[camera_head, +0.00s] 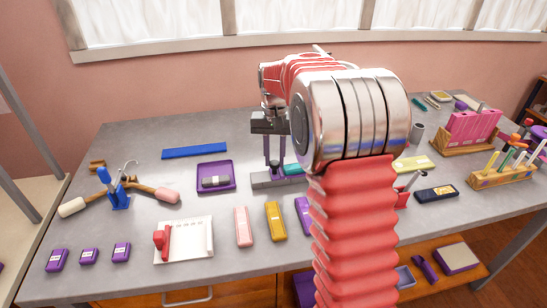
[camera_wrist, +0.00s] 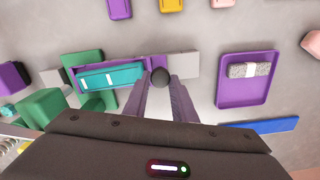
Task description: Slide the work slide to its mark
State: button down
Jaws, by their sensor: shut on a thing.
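The work slide's grey track (camera_head: 262,181) lies on the table below my gripper (camera_head: 274,162), with a teal part (camera_head: 292,169) at its right. In the wrist view the grey track end (camera_wrist: 184,66) shows beside a purple part with a teal strip (camera_wrist: 108,77), which bears a pale crosswise line. My gripper (camera_wrist: 160,82) points down with its fingers shut on a dark round knob (camera_wrist: 160,75) at the slide. The arm hides the right of the slide in the head view. I cannot tell which line is the mark.
A purple tray (camera_head: 228,184) with a grey block (camera_head: 215,182) stands left of the slide. A blue bar (camera_head: 195,151) lies behind it. Pink (camera_head: 242,227) and yellow (camera_head: 276,222) cases lie in front. Green blocks (camera_wrist: 88,65) stand near the slide's other end.

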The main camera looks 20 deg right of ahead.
jog(key=shift+s+d, duration=0.15)
jog(key=shift+d, duration=0.75)
jog(key=c, duration=1.5)
grip_release()
jog(key=shift+o, duration=0.2)
notch_tip(320, 180, up, 14)
jog(key=shift+f, duration=0.15)
